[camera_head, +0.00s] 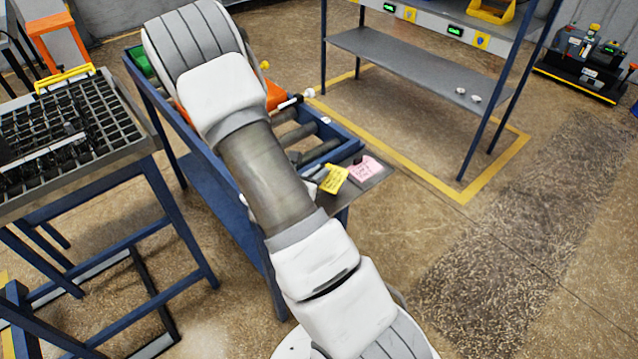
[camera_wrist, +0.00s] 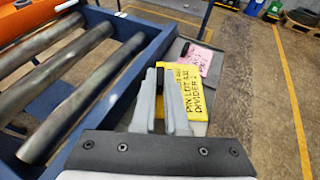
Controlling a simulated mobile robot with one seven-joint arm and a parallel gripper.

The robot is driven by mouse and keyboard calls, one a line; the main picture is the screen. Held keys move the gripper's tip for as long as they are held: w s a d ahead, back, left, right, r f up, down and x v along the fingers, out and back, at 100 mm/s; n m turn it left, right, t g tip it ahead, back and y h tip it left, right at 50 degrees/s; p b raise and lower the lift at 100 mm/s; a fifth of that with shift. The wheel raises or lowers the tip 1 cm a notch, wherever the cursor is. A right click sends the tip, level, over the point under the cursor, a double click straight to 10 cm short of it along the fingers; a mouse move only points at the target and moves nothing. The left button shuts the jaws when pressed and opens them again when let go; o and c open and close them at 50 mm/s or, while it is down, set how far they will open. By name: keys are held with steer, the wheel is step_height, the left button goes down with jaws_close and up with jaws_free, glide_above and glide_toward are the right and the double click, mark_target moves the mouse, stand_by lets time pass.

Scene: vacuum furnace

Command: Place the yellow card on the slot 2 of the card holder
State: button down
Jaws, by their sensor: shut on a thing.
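The yellow card (camera_wrist: 183,92) with black handwriting is at my gripper (camera_wrist: 165,98) in the wrist view. My gripper's two grey fingers are shut on it at its left edge, near a small black tab; the fingers hide part of it.
A blue roller table (camera_head: 335,148) lies left of the cards. A grey shelf rack (camera_head: 410,68) with green displays and a yellow bin (camera_head: 490,10) stands behind. A table with a black grid tray (camera_head: 60,130) is at left. Floor at right is open.

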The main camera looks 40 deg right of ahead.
steer(key=shift+f, duration=2)
steer(key=shift+f, duration=0.2)
steer(key=c, duration=0.9)
jaws_free()
steer(key=shift+c, duration=0.2)
